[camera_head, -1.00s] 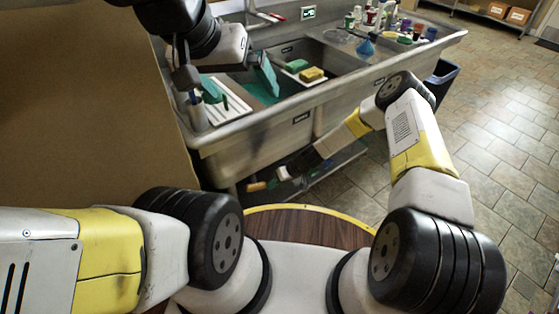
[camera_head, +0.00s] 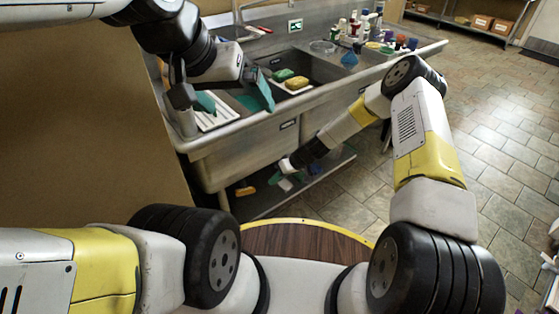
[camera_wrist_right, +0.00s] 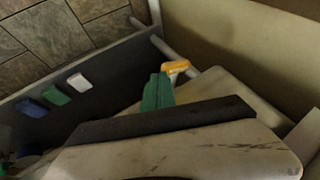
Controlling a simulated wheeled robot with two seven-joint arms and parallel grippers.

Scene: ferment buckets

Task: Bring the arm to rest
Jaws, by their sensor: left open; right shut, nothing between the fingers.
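My left gripper (camera_head: 236,104) is in the upper left of the head view, above the left part of the steel sink (camera_head: 250,137). Its two teal fingers are wide apart, with nothing seen between them. My right arm reaches from the right side toward the front of the sink. My right gripper (camera_head: 278,180) is low in front of the sink, near the lower shelf, and is small in the head view. In the right wrist view its teal fingers (camera_wrist_right: 158,92) are together and empty.
A green sponge (camera_head: 283,75) and a yellow sponge (camera_head: 297,83) lie at the sink's middle. Several bottles stand on its right end. In the right wrist view, a white item (camera_wrist_right: 79,82) lies at left. Tiled floor at right is open.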

